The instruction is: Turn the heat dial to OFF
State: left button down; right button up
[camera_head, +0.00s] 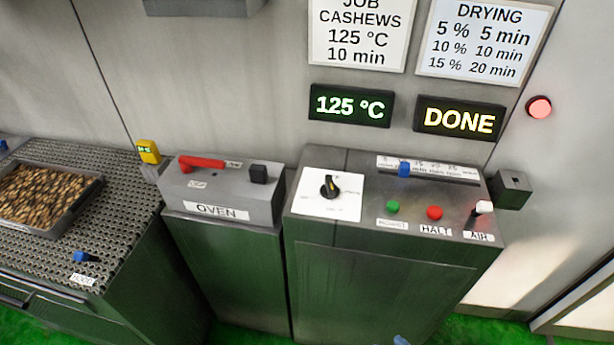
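The heat dial appears to be the black knob (329,187) with a yellow pointer mark on a white label plate (345,207). It sits on the left part of the grey control console top. The mark points roughly up, toward the back of the console. The small words around the dial are too small to read. A green display (350,105) above reads 125 °C. Neither of my grippers can be made out in the head view.
The console also carries a blue slider (404,169), a green button (393,207), a red button (435,213) and a white-tipped AIR lever (484,208). A grey OVEN box (225,190) with a red handle (201,163) stands left. An unidentified blue tip (401,340) shows at the bottom edge.

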aim_at(329, 191)
jog(key=i+j, duration=0.1)
jog(key=j, duration=0.35)
jog(key=i+j, duration=0.15)
jog(key=j, duration=0.35)
jog(key=i+j, duration=0.1)
jog(key=j, duration=0.35)
